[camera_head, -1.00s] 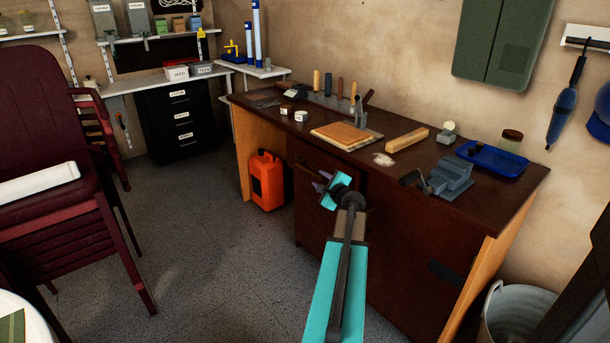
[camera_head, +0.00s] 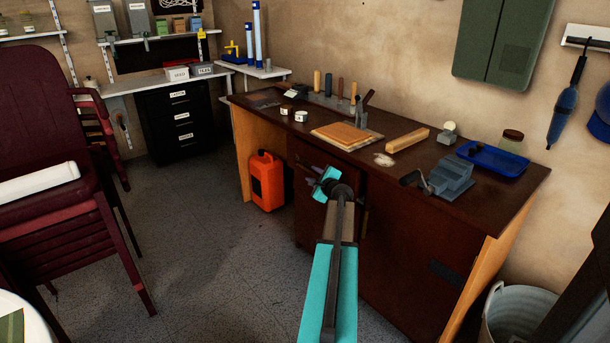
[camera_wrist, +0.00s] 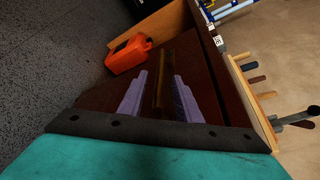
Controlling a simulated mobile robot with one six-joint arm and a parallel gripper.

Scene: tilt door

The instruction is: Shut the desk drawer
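The dark brown desk (camera_head: 400,250) stands against the wall. Its drawer front (camera_head: 322,160) is under the left part of the top and looks close to flush; my gripper partly covers it, so I cannot tell whether a small gap is left. My gripper (camera_head: 312,177) is in front of the drawer. In the wrist view, the purple fingers of my gripper (camera_wrist: 160,78) are apart, on either side of a brass handle bar (camera_wrist: 161,92) in front of a dark wood face (camera_wrist: 205,88). Brown shows between fingers and bar, so the gripper is not clamped on it.
An orange jerry can (camera_head: 267,182) stands on the floor left of the drawer. Stacked dark red chairs (camera_head: 70,215) are at the left. A bucket (camera_head: 515,315) is at the desk's right end. The floor (camera_head: 215,240) between chairs and desk is clear. Tools and blocks lie on the desk top.

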